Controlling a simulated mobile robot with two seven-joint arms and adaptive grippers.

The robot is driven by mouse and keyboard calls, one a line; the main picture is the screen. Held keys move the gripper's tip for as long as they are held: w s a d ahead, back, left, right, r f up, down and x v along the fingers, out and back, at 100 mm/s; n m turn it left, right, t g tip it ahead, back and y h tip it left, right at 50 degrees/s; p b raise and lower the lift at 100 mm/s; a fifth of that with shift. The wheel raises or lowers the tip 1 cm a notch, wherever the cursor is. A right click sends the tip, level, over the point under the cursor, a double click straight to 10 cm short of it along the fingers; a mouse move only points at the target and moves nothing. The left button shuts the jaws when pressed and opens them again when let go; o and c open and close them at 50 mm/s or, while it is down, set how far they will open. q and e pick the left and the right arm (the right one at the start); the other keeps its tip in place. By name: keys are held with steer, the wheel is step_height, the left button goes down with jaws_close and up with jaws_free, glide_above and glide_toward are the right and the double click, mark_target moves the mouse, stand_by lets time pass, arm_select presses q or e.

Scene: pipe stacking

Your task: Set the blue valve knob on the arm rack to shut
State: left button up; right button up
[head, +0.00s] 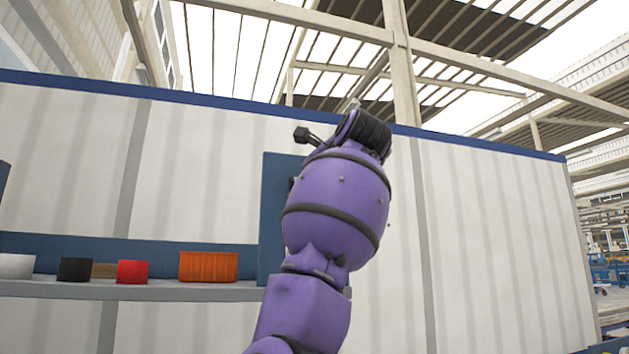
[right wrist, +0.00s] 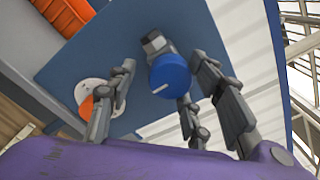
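The blue valve knob (right wrist: 172,78) is in the right wrist view, a round cap with a short white mark lying nearly crosswise in the picture. It sits on a grey fitting (right wrist: 154,43) on the blue rack panel (right wrist: 110,40). My right gripper (right wrist: 167,72) is open, with its grey fingers spread to either side of the knob and one below it. Gaps show between the side fingers and the knob; contact by the lower finger cannot be told. In the head view my purple arm hides the knob and most of the panel (head: 273,215). My left gripper is out of view.
An orange part with a white round plate (right wrist: 92,93) is on the panel by the left finger. In the head view, a shelf (head: 120,289) left of the panel holds an orange bin (head: 209,266), a red piece (head: 132,271) and a black piece (head: 75,269).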

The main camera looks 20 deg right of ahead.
steer(key=shift+d, duration=0.15)
steer(key=s, duration=1.1)
steer(key=shift+s+d, duration=0.2)
steer(key=shift+s, duration=0.2)
